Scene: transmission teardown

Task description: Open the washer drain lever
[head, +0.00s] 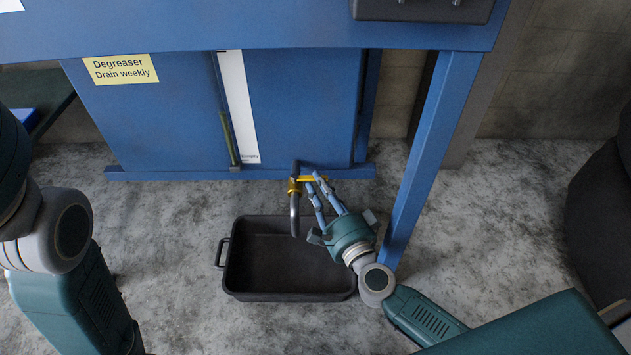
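The blue washer (300,105) stands at the back with a yellow label reading "Degreaser Drain weekly". A dark drain pipe (295,214) comes from its lower edge and bends down over the tray. The yellow drain lever (311,179) sits on a brass valve (295,187) and points right, across the pipe. My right gripper (315,181) reaches up from the lower right, its fingertips at the lever. The fingers look slightly apart; whether they grip the lever is too small to tell. My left arm shows at the left edge, but its gripper is outside the picture.
A black drain tray (285,293) with a side handle lies on the floor below the pipe. A blue leg (425,160) stands close to the right of my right gripper. The grey floor (500,230) is open farther right. A dark rounded object (600,225) stands at the right edge.

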